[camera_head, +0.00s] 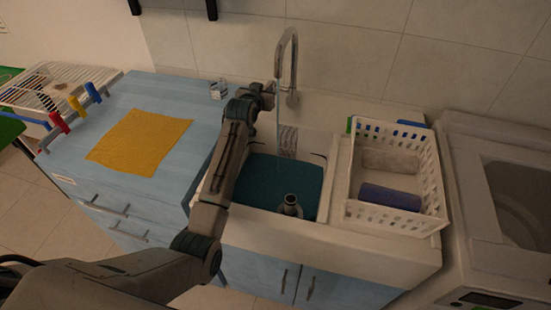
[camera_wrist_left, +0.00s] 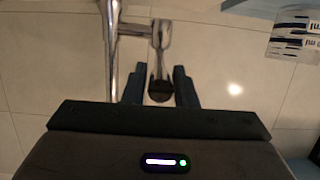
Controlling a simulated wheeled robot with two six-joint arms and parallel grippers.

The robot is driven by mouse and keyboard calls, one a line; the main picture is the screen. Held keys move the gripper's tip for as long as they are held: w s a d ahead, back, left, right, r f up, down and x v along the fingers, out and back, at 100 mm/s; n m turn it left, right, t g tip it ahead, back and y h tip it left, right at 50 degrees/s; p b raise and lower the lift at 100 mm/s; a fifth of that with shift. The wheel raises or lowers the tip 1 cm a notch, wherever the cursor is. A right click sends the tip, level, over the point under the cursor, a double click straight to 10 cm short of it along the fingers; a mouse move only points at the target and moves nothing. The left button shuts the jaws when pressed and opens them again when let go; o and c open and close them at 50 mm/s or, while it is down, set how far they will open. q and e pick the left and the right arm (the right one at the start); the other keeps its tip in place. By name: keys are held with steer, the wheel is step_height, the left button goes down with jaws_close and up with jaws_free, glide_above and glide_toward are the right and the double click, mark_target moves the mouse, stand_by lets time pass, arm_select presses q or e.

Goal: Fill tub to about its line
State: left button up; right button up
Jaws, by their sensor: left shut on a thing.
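The tub looks to be the white sink basin, with a flat teal surface (camera_head: 262,183) inside that looks like water. I cannot make out a line on it. A grey upright pipe (camera_head: 290,205) stands at its front. A chrome tap (camera_head: 288,58) rises behind the basin, and a faint pale strip below its spout may be running water. My left gripper (camera_head: 266,90) is at the tap. In the left wrist view the left gripper (camera_wrist_left: 159,90) is shut on the tap's chrome lever (camera_wrist_left: 160,45), its dark end between the fingers. My right gripper is not in view.
A white basket (camera_head: 367,212) with a blue roll (camera_head: 390,197) stands right of the basin. A yellow cloth (camera_head: 140,142) lies on the blue counter (camera_head: 95,195) at left, near a dish rack (camera_head: 75,72). A white machine (camera_head: 470,205) stands at far right.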

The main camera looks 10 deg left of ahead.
arm_select(q)
steer(key=shift+w+r+p, duration=0.25)
steer(key=shift+r+p, duration=0.15)
steer(key=shift+r, duration=0.5)
steer(key=shift+w+r+p, duration=0.2)
steer(key=shift+r+p, duration=0.15)
steer(key=shift+r, duration=0.15)
steer(key=shift+w+r+p, duration=0.2)
steer(key=shift+r+p, duration=0.15)
steer(key=shift+r, duration=0.1)
steer(key=shift+f, duration=0.1)
stand_by(6.0)
